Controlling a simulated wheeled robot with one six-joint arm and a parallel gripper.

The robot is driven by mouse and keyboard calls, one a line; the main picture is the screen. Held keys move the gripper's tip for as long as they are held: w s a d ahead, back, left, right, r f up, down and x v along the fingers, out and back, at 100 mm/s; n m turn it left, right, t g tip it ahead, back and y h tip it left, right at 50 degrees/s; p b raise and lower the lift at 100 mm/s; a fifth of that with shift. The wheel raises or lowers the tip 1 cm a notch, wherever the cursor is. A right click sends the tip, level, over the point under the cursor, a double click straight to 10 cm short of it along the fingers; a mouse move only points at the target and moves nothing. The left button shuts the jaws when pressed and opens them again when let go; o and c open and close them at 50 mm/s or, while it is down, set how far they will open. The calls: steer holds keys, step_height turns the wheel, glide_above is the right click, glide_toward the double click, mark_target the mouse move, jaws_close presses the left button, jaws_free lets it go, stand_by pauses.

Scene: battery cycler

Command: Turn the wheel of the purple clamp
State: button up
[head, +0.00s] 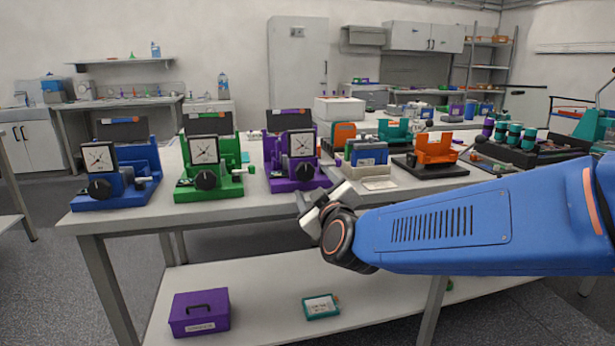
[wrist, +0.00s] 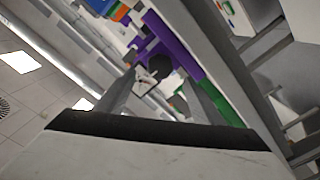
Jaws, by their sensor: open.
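The purple clamp (head: 278,172) stands on the table at the right end of a row of three alike devices. It has a white dial with a dark needle and a black round wheel (head: 305,171) low on its front. My gripper (head: 318,197) is at the table's front edge, just in front of and slightly right of the wheel. In the wrist view, my open gripper (wrist: 159,80) has one finger on each side. The black wheel (wrist: 160,66) shows between the fingertips, beyond them, with purple body (wrist: 172,42) behind it. The gripper is empty and appears apart from the wheel.
A green clamp (head: 230,185) and a blue clamp (head: 135,190) stand left of the purple one. A blue-grey block and an orange holder (head: 435,150) stand to its right. A purple box (head: 199,313) and a teal case (head: 321,306) lie on the lower shelf.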

mark_target(306, 173)
steer(key=x, duration=0.7)
steer(key=shift+w+a, duration=0.1)
steer(key=shift+w, duration=0.25)
steer(key=c, duration=1)
steer(key=shift+c, duration=0.2)
steer(key=shift+m, duration=0.4)
